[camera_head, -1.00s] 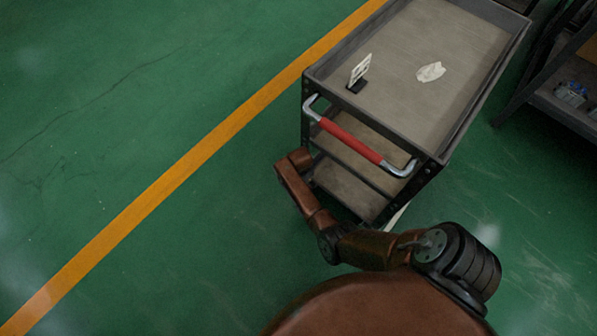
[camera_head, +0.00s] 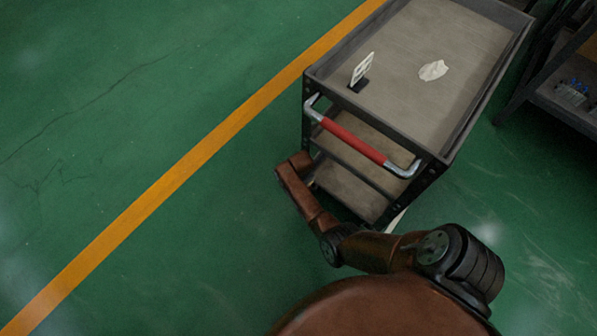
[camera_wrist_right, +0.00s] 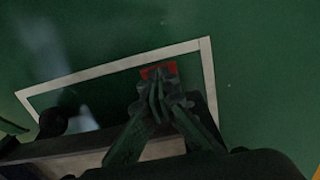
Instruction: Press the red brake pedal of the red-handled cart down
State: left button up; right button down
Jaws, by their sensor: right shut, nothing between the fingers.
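The cart (camera_head: 345,82) with the red handle (camera_head: 352,139) stands at upper right in the head view. In the right wrist view, the red brake pedal (camera_wrist_right: 158,70) is a small red patch low near the floor. My right gripper (camera_wrist_right: 161,84) is shut and empty, its fingertips in front of the pedal and partly covering it. I cannot tell whether they touch it. My right arm reaches toward the cart's lower near end in the head view, where its gripper and the pedal are hidden. My left gripper is in neither view.
A white floor line (camera_wrist_right: 120,65) runs around the pedal area in the wrist view. A small white stand (camera_head: 361,70) and a pale scrap (camera_head: 433,70) are on the cart top. A shelf (camera_head: 565,100) stands at right. The green floor at left is clear.

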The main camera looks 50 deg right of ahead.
jog(key=shift+f+b, duration=0.85)
jog(key=shift+f, duration=0.8)
jog(key=shift+r+p, duration=3.15)
jog(key=shift+r, duration=1.05)
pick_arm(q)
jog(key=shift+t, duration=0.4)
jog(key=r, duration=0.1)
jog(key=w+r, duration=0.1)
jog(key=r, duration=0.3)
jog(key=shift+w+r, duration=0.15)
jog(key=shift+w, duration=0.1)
pick_arm(e)
jog(key=shift+f, duration=0.1)
